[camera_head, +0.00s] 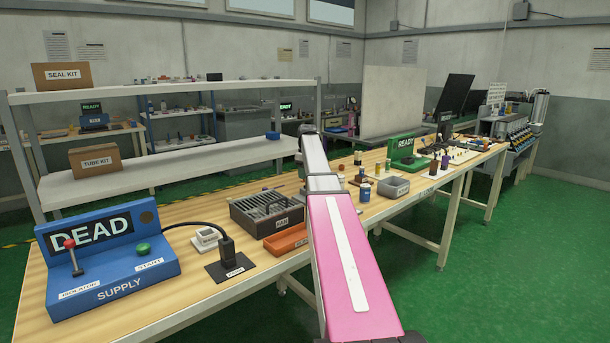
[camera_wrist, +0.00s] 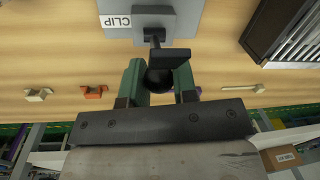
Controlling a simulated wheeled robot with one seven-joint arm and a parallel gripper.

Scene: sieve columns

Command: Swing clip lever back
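The clip is a grey block (camera_wrist: 182,23) with a white CLIP label, at the top of the wrist view. Its lever (camera_wrist: 157,73) is a dark stem ending in a round black knob that points toward my gripper. My gripper (camera_wrist: 159,78) has its two green fingers close on both sides of the knob. The knob fills the narrow gap between them, and the gripper looks shut on it. A dark flat piece lies just beyond the knob on the right. In the head view my pink and white arm hides the clip and my gripper.
In the wrist view, an orange piece (camera_wrist: 95,92) and a tan piece (camera_wrist: 38,95) lie left on the wooden bench. A slotted rack (camera_wrist: 275,30) stands at the upper right. In the head view, a blue supply box (camera_head: 110,260) reading DEAD stands at the bench's near left.

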